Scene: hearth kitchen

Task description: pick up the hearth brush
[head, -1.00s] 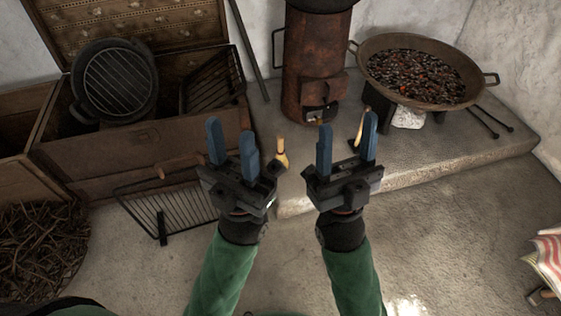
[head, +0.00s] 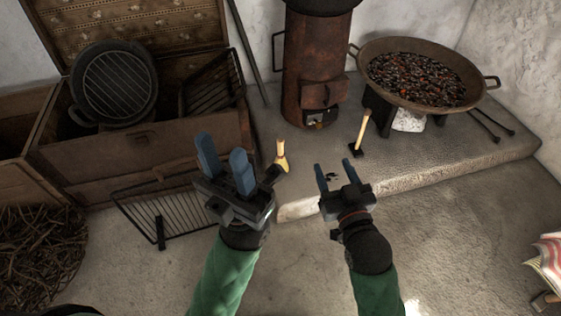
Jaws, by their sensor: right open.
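A small brush with a pale wooden handle and flared yellow bristles (head: 282,162) stands near the left end of the stone hearth ledge, in the middle of the head view. A second tool with a wooden handle (head: 362,130) and a dark flat head stands further right on the ledge. My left gripper (head: 221,155) is open and empty, left of the yellow brush and apart from it. My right gripper (head: 336,169) is open and empty, over the ledge's front part, right of the yellow brush and below the dark-headed tool in the picture.
A rusty stove (head: 311,75) and a wide pan of glowing coals (head: 420,102) stand on the ledge (head: 440,155). An open wooden chest (head: 160,147) with grills is at left, a wire rack (head: 185,205) before it. Tongs (head: 482,122) lie at right. The floor in front is mostly clear.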

